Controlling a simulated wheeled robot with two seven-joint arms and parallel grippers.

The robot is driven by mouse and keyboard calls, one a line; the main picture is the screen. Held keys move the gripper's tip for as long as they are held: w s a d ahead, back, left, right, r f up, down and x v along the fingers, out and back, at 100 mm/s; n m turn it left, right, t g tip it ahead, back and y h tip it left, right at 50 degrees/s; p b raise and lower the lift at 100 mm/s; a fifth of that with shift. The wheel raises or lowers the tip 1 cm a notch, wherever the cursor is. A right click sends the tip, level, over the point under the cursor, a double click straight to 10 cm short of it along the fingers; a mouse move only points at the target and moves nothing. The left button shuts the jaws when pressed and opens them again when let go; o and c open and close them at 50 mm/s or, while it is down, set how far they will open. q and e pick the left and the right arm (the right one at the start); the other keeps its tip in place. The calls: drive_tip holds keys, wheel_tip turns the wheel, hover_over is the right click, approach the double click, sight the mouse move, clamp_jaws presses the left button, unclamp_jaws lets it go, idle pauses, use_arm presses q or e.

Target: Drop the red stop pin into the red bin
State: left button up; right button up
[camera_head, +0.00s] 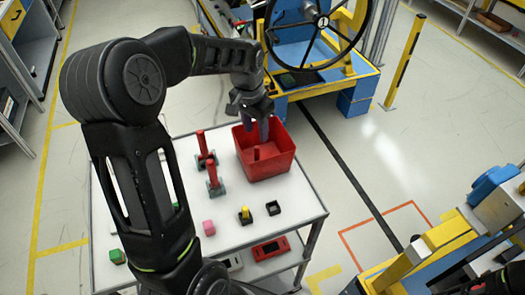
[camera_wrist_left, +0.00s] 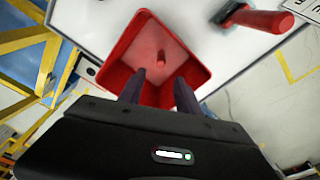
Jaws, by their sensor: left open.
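The red bin (camera_head: 270,169) stands at the far right corner of the white table. The red stop pin (camera_head: 257,153) is inside the bin; in the left wrist view the pin (camera_wrist_left: 160,58) shows near the middle of the bin, apart from both fingers. I cannot tell whether it rests on the floor of the bin (camera_wrist_left: 124,50). My left gripper (camera_head: 263,128) is open, with its fingers pointing down into the bin's mouth; its fingertips (camera_wrist_left: 160,77) have nothing between them. My right gripper is not in view.
Two red-handled pieces (camera_head: 201,145) (camera_head: 213,176) stand on grey bases left of the bin. A pink block (camera_head: 209,228), a yellow piece (camera_head: 245,215), a black piece (camera_head: 273,208) and a green block (camera_head: 117,256) lie nearer. A steering wheel stand (camera_head: 340,72) is behind the table.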

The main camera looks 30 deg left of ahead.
use_arm(q)
drive_tip(key=shift+r, duration=0.65)
wheel_tip(320, 180, up, 6)
drive_tip(key=b, duration=0.1)
drive_tip(key=shift+s+r+b, duration=0.25)
drive_tip(key=shift+s+b, duration=0.05)
drive_tip(key=shift+s, duration=0.15)
drive_tip(key=shift+f, duration=0.1)
